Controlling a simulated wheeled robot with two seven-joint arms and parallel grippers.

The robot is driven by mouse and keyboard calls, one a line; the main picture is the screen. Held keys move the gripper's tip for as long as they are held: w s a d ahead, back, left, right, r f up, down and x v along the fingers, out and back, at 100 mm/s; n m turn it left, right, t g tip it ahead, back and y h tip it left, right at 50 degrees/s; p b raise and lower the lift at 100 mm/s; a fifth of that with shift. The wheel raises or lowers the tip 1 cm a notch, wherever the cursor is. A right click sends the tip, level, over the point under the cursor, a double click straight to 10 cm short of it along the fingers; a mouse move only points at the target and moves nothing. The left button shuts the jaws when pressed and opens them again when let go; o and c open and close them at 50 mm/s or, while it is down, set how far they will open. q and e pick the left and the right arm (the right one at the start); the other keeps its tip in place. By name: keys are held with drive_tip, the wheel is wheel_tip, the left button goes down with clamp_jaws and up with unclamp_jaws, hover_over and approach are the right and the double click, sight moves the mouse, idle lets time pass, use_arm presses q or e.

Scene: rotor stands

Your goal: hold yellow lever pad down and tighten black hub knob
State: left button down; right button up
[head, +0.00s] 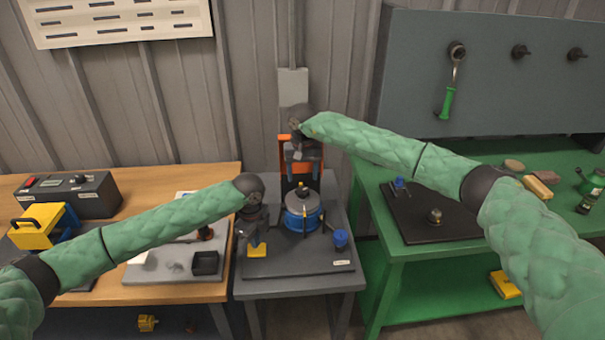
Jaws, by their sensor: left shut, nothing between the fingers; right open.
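The yellow lever pad (257,251) lies at the front left of the dark stand plate on the middle grey table. My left gripper (256,240) is shut and empty, pointing down right at the pad; I cannot tell whether it touches. The black hub knob (301,191) is on top of the rotor's grey cover. My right gripper (299,156) is open and empty, above the knob and in front of the orange frame (286,153).
A blue knob (341,238) stands right of the rotor. The left wooden table holds a black box (66,194), a yellow-and-blue device (42,228) and a grey plate. The right green table holds another dark plate (407,226). The plate's front right is clear.

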sight(302, 190)
use_arm(q)
drive_tip(key=shift+f+b, duration=0.45)
drive_tip(key=shift+f, duration=1.8)
use_arm(e)
drive_tip(key=shift+f, duration=0.6)
drive_tip(key=shift+f, duration=2.35)
